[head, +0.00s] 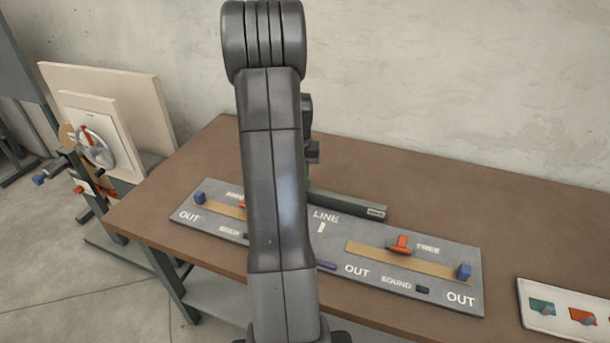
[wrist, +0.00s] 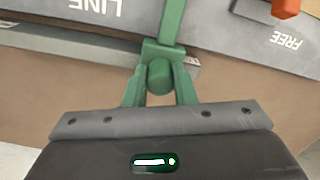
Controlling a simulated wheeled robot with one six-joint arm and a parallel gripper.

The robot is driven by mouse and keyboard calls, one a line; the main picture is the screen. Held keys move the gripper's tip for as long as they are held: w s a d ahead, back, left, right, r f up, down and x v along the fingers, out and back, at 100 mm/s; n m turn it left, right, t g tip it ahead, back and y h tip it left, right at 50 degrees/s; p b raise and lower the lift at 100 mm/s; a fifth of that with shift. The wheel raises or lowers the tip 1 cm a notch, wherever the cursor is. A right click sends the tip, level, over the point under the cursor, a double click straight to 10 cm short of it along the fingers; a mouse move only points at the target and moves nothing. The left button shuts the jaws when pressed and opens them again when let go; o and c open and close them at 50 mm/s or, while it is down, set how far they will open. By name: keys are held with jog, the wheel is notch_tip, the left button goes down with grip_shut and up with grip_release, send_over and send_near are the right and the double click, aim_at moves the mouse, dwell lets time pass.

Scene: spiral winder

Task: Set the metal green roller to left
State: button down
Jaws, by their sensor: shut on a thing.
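The green metal roller (wrist: 160,77) is a short cylinder on a green bar (wrist: 171,22) in the wrist view. My gripper (wrist: 159,88) is shut on it, with one greenish finger on each side of the cylinder. In the head view my arm covers most of the roller and my gripper. Only a thin sliver of green (head: 308,182) shows beside the arm, near the LINE label. How far the bar is turned or slid cannot be told from the head view.
The grey panel (head: 330,237) lies on a brown table (head: 480,205). It carries blue blocks (head: 464,271), an orange handle (head: 402,245) and a dark grey bar (head: 350,203). A white switch plate (head: 537,318) lies at right. A handwheel device (head: 96,148) stands at left.

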jog(key=shift+w+a+r, duration=0.1)
jog(key=shift+w, duration=0.05)
jog(key=c, duration=1.5)
grip_release()
jog(key=o, duration=0.3)
jog(key=shift+a, duration=0.2)
jog(key=shift+r, duration=0.1)
notch_tip(320, 180, up, 14)
jog(key=shift+f, duration=0.2)
jog(key=shift+f, duration=0.15)
